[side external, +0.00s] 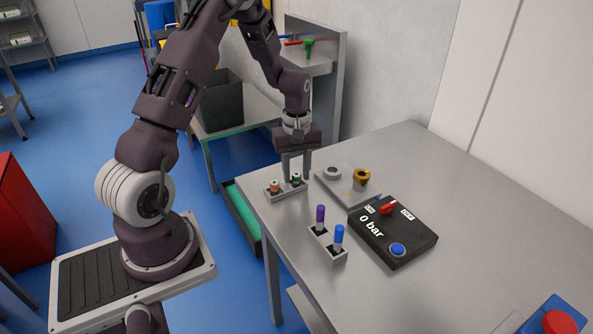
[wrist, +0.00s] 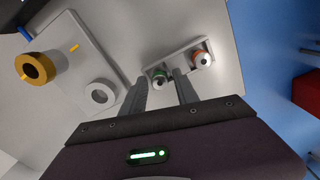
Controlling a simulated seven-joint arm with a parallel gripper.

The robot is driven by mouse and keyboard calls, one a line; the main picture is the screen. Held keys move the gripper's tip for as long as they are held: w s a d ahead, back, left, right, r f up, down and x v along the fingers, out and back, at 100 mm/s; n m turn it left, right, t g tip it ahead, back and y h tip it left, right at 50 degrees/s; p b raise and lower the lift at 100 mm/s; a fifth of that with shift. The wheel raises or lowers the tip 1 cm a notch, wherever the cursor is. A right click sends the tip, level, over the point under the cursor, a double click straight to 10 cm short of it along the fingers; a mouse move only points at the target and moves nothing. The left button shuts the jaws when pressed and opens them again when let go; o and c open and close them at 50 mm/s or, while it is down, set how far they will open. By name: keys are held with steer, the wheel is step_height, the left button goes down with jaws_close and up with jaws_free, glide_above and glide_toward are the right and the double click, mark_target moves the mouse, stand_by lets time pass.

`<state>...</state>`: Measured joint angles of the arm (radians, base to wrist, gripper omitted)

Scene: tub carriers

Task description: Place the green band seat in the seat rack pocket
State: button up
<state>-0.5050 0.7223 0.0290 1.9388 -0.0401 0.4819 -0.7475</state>
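The green band seat (wrist: 159,77), a small silver piece with a green band, stands in one pocket of the light grey seat rack (wrist: 181,57). It also shows in the side view (side external: 296,179), partly hidden by a finger. The orange band seat (wrist: 201,59) stands in the rack's other pocket, also visible in the side view (side external: 274,187). My gripper (side external: 296,177) points down over the rack's green end. In the wrist view my fingers (wrist: 160,78) are apart, one on each side of the green band seat, with gaps showing. Whether the seat is fully down is unclear.
A grey plate with a pale ring (wrist: 101,94) and a gold collar (wrist: 34,68) lies beside the rack. A holder (side external: 327,244) with purple and blue tools and a black box (side external: 393,233) with red and blue knobs stand nearer.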

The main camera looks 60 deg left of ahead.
mark_target(297, 174)
steer(key=s+d+r+m+t, duration=0.1)
steer(key=d+r, duration=0.1)
steer(key=r, duration=0.7)
steer(key=s+d+r+m, duration=0.1)
steer(key=d+r+m, duration=0.15)
steer(key=r, duration=0.65)
steer(key=s+d+r+m+t, duration=0.2)
steer(key=s+d+r+m, duration=0.1)
steer(key=s+d+m, duration=0.2)
steer(key=s+d+r+m+t, duration=0.2)
steer(key=s+d+m, duration=0.4)
steer(key=s+d, duration=0.4)
steer(key=s+r, duration=0.1)
steer(key=s, duration=0.2)
steer(key=shift+s+d+r+t, duration=0.15)
steer(key=shift+s+r+t, duration=0.05)
steer(key=shift+s+t, duration=0.1)
steer(key=shift+m, duration=0.25)
